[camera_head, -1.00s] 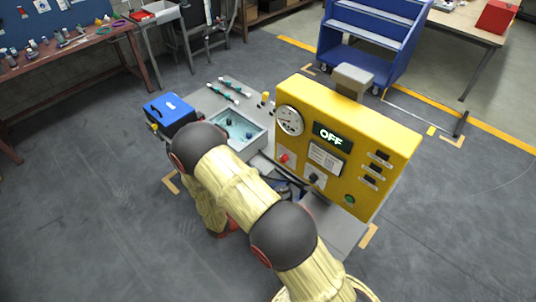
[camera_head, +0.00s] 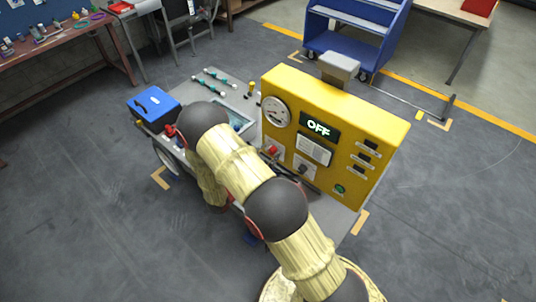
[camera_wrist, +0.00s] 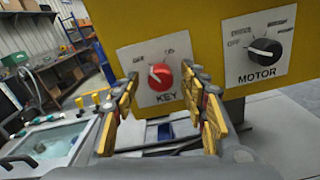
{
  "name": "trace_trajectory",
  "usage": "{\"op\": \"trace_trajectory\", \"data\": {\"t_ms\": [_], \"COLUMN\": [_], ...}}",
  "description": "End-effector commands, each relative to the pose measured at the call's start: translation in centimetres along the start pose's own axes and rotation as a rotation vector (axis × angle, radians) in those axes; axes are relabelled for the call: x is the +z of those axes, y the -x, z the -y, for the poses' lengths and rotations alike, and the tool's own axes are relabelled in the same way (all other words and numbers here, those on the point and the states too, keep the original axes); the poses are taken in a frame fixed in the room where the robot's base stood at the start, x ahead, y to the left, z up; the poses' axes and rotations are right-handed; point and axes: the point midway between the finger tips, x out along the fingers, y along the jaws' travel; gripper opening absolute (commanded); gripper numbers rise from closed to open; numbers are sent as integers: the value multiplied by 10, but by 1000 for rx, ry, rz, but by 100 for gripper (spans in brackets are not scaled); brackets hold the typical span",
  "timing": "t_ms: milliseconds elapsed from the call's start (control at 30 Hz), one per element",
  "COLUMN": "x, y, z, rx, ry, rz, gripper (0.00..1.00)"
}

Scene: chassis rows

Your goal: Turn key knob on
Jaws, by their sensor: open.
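The red key knob (camera_wrist: 161,77) is on a white plate labelled KEY, low on the yellow panel (camera_wrist: 200,20). Its pale pointer mark faces up and left, towards the OFF label. The knob also shows in the head view (camera_head: 271,150). My gripper (camera_wrist: 159,84) is open, with one yellow-padded finger on each side of the knob in the picture. I cannot tell whether the fingertips touch the knob or plate. In the head view, my arm partly hides the gripper in front of the panel. The panel's display (camera_head: 319,127) reads OFF.
A black MOTOR knob (camera_wrist: 265,51) sits right of the key knob, close to my right finger. A blue box (camera_head: 154,104) and a basin (camera_wrist: 50,145) stand left of the panel. A blue cart (camera_head: 350,30) stands behind. Floor in front is open.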

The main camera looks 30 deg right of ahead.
Motion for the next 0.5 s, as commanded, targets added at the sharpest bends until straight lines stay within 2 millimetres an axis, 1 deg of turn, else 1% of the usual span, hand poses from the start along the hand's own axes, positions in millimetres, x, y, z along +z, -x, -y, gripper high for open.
{"op": "trace_trajectory", "data": {"t_ms": [100, 333, 500], "x": [0, 0, 0], "y": [-4, -5, -5], "z": [0, 0, 0], "rx": [1, 1, 1], "ry": [0, 1, 1], "rz": [0, 0, 0], "gripper": [43, 43, 34]}}
